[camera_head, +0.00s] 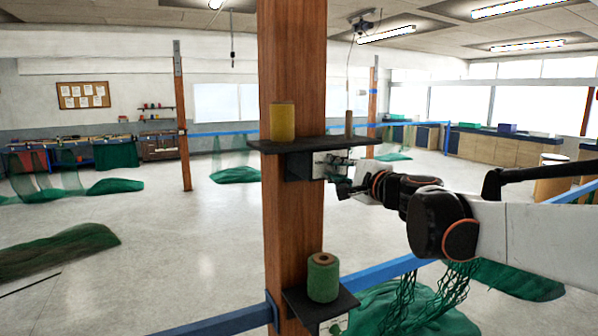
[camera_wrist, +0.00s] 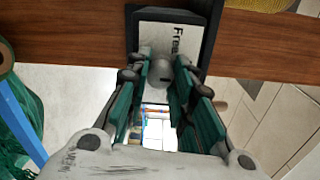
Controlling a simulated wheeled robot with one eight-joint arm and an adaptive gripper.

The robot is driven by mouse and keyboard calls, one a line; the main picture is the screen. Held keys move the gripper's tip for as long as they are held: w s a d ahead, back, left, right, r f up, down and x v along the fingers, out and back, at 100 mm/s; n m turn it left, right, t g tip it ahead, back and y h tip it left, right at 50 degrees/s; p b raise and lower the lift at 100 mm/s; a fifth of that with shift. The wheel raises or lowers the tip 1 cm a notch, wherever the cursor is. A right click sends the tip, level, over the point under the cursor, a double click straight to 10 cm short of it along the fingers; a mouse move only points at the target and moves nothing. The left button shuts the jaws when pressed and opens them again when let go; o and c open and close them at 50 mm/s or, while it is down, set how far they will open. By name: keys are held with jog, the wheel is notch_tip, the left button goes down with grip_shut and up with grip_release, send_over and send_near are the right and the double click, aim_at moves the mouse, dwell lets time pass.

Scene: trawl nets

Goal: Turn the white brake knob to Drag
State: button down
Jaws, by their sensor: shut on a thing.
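The white brake knob (camera_wrist: 159,73) sits on a pale label plate (camera_wrist: 152,22) in a dark frame on the wooden post. It shows between my fingers in the wrist view, with a small dark mark on its face. The word "Free" reads sideways on the plate, right of the knob. No "Drag" lettering is visible; my fingers cover part of the plate. My gripper (camera_wrist: 162,80) is shut on the knob, one finger on each side. In the head view my gripper (camera_head: 338,178) reaches the post from the right, just under the upper shelf, and hides the knob.
The wooden post (camera_head: 292,215) carries a dark upper shelf (camera_head: 345,140) with a yellow spool (camera_head: 283,122) and an upright peg. A green spool (camera_head: 323,277) stands on a lower shelf. A blue rail (camera_head: 385,271) and green netting lie below my arm.

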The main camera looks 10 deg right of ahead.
dwell(0.3)
jog(key=c, duration=1.4)
grip_release()
jog(key=shift+o, duration=0.2)
